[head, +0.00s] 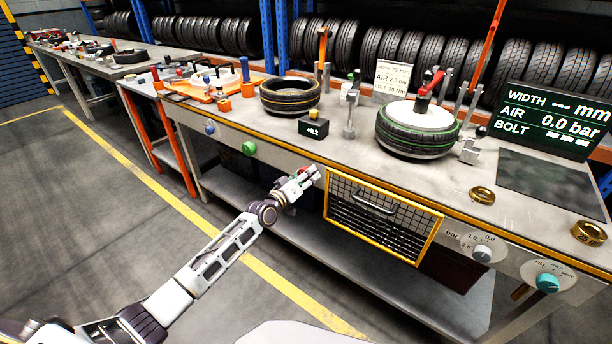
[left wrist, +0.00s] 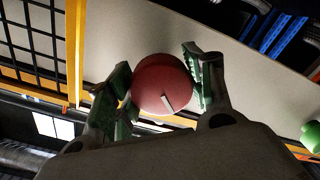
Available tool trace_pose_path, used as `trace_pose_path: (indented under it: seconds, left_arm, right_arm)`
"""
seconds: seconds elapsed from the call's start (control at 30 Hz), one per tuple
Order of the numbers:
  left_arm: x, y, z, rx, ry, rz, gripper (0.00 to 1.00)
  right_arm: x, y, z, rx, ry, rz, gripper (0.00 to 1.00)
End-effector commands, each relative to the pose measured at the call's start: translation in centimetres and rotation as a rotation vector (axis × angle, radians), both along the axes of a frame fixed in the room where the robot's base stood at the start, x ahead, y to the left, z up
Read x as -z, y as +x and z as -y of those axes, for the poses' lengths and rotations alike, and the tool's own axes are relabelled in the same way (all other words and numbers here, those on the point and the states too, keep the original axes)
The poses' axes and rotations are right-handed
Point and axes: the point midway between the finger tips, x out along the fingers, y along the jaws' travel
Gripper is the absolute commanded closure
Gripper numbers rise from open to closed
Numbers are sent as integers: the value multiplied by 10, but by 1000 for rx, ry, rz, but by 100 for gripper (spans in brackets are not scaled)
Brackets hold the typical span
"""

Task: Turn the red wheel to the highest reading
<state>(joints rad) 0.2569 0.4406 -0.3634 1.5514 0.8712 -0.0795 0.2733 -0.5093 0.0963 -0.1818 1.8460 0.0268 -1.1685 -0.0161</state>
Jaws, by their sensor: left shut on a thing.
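The red wheel (left wrist: 162,84) is a round knob on the grey front panel, with a pale pointer mark on its face. In the left wrist view it sits between the green-padded fingers of my left gripper (left wrist: 158,76), which is shut on it. In the head view my left gripper (head: 306,178) is at the bench front, left of the wire-mesh basket, and hides most of the wheel. The wheel's scale is not readable. The display (head: 548,120) shows "WIDTH" with an unreadable value in mm, "AIR 0.0 bar" and "BOLT" with no clear number. My right gripper is not in view.
The yellow-framed mesh basket (head: 384,216) is just right of my left gripper. A green knob (head: 249,148), a blue knob (head: 209,128), a grey knob (head: 482,254) and a teal knob (head: 547,283) also line the front.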

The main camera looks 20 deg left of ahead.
Motion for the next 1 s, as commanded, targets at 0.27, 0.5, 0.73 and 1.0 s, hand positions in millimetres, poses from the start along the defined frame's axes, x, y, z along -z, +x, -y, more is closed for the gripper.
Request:
trace_pose_path:
  seconds: [0.27,0.5,0.73,1.0]
  left_arm:
    - [0,0,0,-1,-55,-21,72]
    - [0,0,0,-1,-57,-21,72]
    - [0,0,0,-1,-56,-21,30]
    - [0,0,0,0,-55,-20,26]
  right_arm:
    - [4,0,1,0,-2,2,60]
    - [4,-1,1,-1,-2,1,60]
    - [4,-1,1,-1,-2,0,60]
    - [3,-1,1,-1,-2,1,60]
